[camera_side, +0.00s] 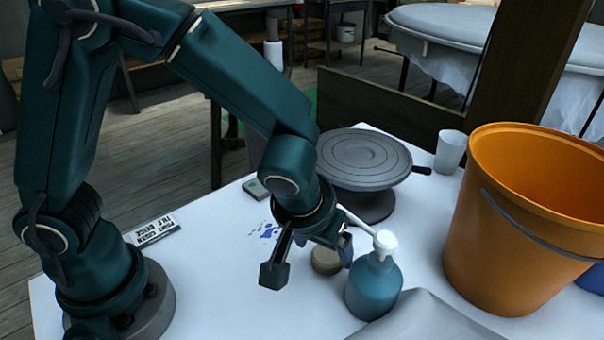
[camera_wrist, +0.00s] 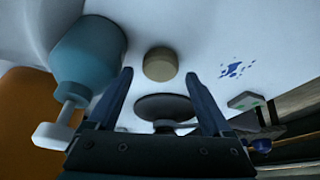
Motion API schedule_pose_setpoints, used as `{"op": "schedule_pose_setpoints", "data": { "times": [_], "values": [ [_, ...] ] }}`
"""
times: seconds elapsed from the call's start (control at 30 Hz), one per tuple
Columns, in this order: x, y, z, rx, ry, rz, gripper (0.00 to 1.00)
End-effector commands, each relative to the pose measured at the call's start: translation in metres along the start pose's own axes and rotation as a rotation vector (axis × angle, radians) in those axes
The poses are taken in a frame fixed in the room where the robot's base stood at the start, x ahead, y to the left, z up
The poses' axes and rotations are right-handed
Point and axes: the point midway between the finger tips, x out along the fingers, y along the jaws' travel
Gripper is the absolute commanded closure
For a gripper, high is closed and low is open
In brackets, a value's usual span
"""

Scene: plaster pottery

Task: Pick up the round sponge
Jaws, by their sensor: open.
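The round sponge (camera_side: 325,261) is a short tan disc lying flat on the white table, partly hidden by my gripper in the side view. In the wrist view the sponge (camera_wrist: 160,64) shows whole, near the top middle and beyond the fingertips. My gripper (camera_side: 311,265) is open and empty, with its fingers spread to either side of the sponge in the side view. In the wrist view my gripper (camera_wrist: 160,76) has one finger to the left and one to the right of the sponge's line. I cannot tell its exact height above the table.
A teal pump bottle (camera_side: 373,288) stands close to the right of the sponge. An orange bucket (camera_side: 505,235) is farther right. A grey turntable (camera_side: 365,158) and a white cup (camera_side: 450,151) stand behind. A grey-green block (camera_side: 254,189), blue marks (camera_side: 268,231) and a printed card (camera_side: 155,230) lie left.

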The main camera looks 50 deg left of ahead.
Motion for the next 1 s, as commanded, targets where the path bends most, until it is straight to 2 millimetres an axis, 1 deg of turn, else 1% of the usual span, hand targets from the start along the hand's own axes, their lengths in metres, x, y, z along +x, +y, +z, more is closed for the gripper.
{"op": "schedule_pose_setpoints", "data": {
  "times": [0.1, 0.3, 0.47, 0.7, 0.77, 0.8, 0.87, 0.9, 0.93, 0.97, 1.0],
  "values": [
    [0.015, -0.001, 0.001, 0.000, -0.004, -0.004, 0.16],
    [0.035, -0.001, 0.001, -0.001, -0.003, -0.003, 0.16],
    [0.041, -0.001, 0.000, -0.001, -0.003, 0.000, 0.16],
    [0.041, -0.001, 0.000, -0.001, -0.002, 0.000, 0.16],
    [0.041, -0.001, 0.000, -0.001, -0.002, 0.000, 0.39],
    [0.041, -0.001, 0.000, -0.001, -0.003, 0.000, 0.54],
    [0.041, -0.001, 0.000, -0.001, -0.003, 0.000, 0.77],
    [0.041, -0.001, 0.000, -0.001, -0.003, 0.000, 0.84],
    [0.041, -0.001, 0.000, -0.001, -0.002, 0.000, 0.84],
    [0.041, -0.001, 0.000, -0.001, -0.002, 0.000, 0.93],
    [0.041, -0.001, 0.000, -0.001, -0.003, 0.000, 0.93]
  ]
}}
